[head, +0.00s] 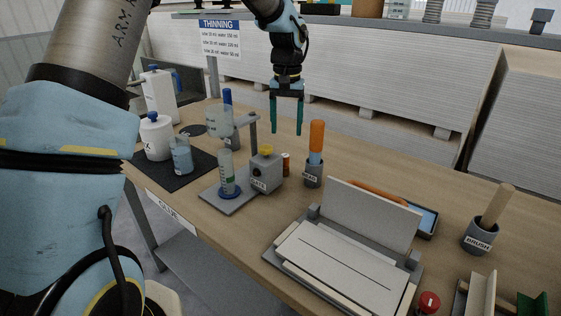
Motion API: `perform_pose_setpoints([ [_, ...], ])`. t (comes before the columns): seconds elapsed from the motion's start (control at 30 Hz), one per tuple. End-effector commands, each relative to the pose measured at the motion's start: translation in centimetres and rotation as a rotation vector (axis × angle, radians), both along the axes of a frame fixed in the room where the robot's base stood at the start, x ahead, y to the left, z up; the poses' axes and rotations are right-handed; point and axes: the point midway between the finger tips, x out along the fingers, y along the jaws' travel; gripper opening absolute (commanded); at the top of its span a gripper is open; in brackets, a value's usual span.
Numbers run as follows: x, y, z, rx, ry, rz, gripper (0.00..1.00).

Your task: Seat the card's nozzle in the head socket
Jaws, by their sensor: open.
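My gripper (286,132) is open and empty, pointing down above the back of the wooden bench. It hangs clear of the things below it. No nozzle or head socket can be made out for certain. A printed card headed THINNING (219,38) stands on a post at the back left; its small lines name no nozzle that I can read. A grey block with a yellow top and a dark round spot (266,173) stands below and left of my gripper; I cannot tell its use.
A small stand (229,197) holds a bottle (227,170). A cup with an orange-handled tool (314,172) is right of the grey block. White jugs (156,137) stand left. A hinged grey press (343,262) fills the front; a BRUSH cup (478,236) is right.

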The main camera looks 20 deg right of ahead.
Motion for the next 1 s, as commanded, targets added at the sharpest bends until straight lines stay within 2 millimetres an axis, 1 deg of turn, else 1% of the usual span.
perform_pose_setpoints([
  [0.03,-0.1,-0.2,0.1,-0.001,0.001,0.078,0.69],
  [0.1,-0.3,-0.4,0.2,-0.002,-0.002,0.174,0.69],
  [0.2,-0.5,-0.7,0.2,-0.005,-0.003,0.271,0.69],
  [0.3,-0.6,-0.8,0.0,-0.004,-0.003,0.318,0.69],
  [0.37,-0.6,-0.8,-0.6,-0.004,-0.002,0.328,0.69],
  [0.6,-0.6,-0.8,-4.1,-0.003,-0.002,0.328,0.69],
  [0.7,-0.6,-0.8,-5.0,-0.004,-0.003,0.327,0.69],
  [0.87,-0.5,-0.7,-6.0,-0.004,-0.002,0.327,0.69],
  [1.0,-0.4,-0.4,-7.8,-0.002,0.000,0.326,0.69],
])
